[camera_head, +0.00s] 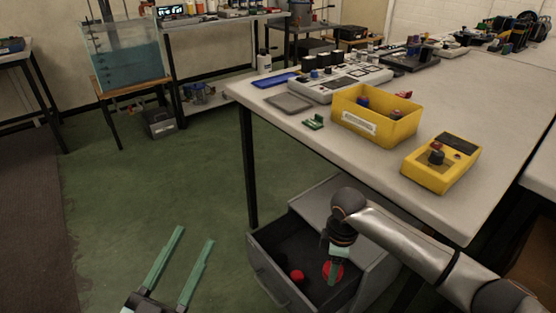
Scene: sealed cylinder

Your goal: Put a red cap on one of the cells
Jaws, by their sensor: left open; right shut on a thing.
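My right gripper (332,277) reaches down into an open grey drawer (262,283) below the table and is shut on a red cap (338,271). The fingers partly hide this cap; I cannot tell whether it is lifted off the drawer floor. Another red cap (297,276) lies in the drawer to the left. My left gripper (195,237) is open and empty, with its two green fingers apart over the green floor. A yellow bin (401,131) on the table holds a few small dark and reddish things; I cannot tell whether they are the cells.
The white table (290,123) carries a yellow device (425,172) with a dark knob, a grey instrument panel (338,83), a small green part (313,123) and a grey pad (288,103). Bare tabletop lies in front of the bin. The green floor left of the drawer is clear.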

